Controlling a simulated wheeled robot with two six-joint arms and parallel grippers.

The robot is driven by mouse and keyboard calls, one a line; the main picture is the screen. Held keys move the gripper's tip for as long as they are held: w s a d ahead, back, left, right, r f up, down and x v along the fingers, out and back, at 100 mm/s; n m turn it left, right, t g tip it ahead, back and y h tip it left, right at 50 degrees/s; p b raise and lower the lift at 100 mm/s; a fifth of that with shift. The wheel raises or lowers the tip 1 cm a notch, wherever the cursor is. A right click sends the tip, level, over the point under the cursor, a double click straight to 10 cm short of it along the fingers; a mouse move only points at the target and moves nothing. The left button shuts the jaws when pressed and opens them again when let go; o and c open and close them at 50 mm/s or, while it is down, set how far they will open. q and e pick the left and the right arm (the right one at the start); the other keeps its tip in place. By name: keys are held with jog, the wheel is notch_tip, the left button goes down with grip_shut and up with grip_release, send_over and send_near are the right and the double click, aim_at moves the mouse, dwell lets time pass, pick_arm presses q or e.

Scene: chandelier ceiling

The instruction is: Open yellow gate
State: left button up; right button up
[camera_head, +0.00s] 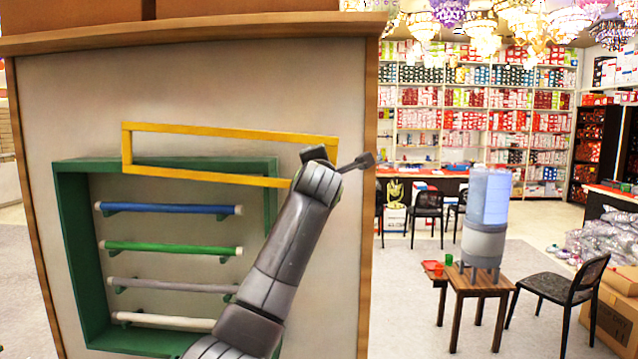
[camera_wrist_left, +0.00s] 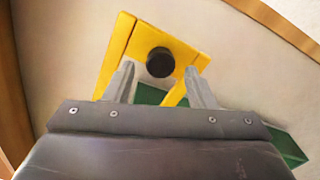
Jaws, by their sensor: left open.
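The yellow gate (camera_head: 231,130) is a long, thin rectangular frame across the top of a green box frame (camera_head: 70,240) on a pale panel. Its right end is partly hidden behind my left gripper (camera_head: 341,162). In the left wrist view, the end of the yellow gate (camera_wrist_left: 118,45) carries a round black knob (camera_wrist_left: 160,62). My left gripper (camera_wrist_left: 157,75) is open, with one finger on each side below the knob. I cannot tell whether the fingers touch the gate. The knob is not clearly seen in the head view. My right gripper is not in view.
Inside the green frame are horizontal blue (camera_head: 165,208), green (camera_head: 165,247), grey (camera_head: 165,285) and white (camera_head: 165,320) bars. The pale panel (camera_head: 90,95) has a wooden edge (camera_head: 367,240). A small table (camera_head: 478,284) with a water dispenser (camera_head: 486,215) and chairs stands to the right.

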pick_arm(q)
jog(key=s+b, duration=0.7)
jog(key=s, duration=0.9)
jog(key=shift+a, duration=0.3)
